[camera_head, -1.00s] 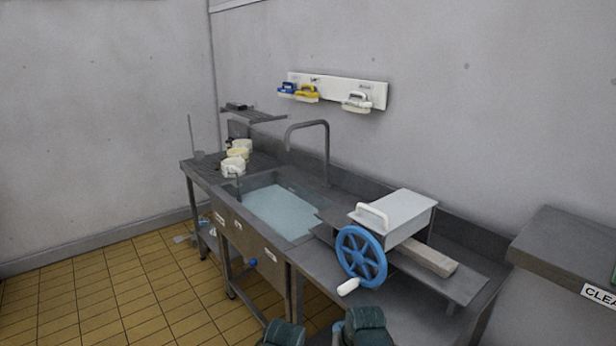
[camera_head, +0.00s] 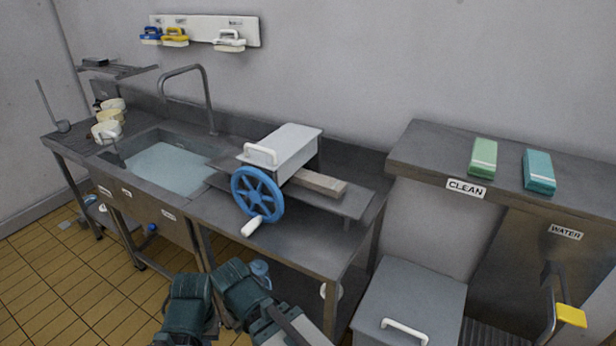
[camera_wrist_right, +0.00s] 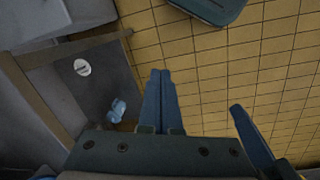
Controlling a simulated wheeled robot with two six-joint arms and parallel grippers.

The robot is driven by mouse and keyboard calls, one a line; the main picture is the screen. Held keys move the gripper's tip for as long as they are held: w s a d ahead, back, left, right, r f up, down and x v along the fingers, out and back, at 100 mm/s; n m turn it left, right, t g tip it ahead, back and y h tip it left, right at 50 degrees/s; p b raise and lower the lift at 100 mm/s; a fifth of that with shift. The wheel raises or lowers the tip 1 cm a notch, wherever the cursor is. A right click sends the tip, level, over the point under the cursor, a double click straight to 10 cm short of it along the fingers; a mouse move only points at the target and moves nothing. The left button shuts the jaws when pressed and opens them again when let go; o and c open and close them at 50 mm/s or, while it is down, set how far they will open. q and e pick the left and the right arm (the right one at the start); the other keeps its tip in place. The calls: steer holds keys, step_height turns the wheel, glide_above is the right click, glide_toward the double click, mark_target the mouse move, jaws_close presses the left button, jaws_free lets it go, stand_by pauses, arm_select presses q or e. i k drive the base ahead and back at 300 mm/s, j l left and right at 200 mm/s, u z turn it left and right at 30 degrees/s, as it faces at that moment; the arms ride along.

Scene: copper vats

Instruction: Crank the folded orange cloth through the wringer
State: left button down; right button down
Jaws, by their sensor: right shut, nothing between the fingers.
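The wringer is a grey-white box (camera_head: 290,147) with a white handle, standing on the steel counter right of the sink. Its blue crank wheel (camera_head: 257,195) faces the front, with a white grip (camera_head: 251,226) at the wheel's bottom. A flat brownish block (camera_head: 318,182) lies at the wringer's right side; I make out no orange cloth. My right gripper (camera_wrist_right: 162,75) is shut and empty over the floor, away from the crank. A blue finger shape (camera_wrist_right: 252,140) beside it may be my left gripper; its state is unclear. In the head view only my arm links show, low.
A water-filled sink (camera_head: 165,168) is left of the wringer. The CLEAN shelf (camera_head: 420,150) at right bears a green block (camera_head: 483,157) and a teal block (camera_head: 539,171). A grey lidded bin (camera_head: 410,290) stands below. A blue bottle (camera_wrist_right: 118,108) sits under the counter.

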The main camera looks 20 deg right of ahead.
mark_target(334, 187)
steer(key=i+j+z, duration=0.85)
steer(key=j, duration=0.3)
steer(key=i, duration=0.1)
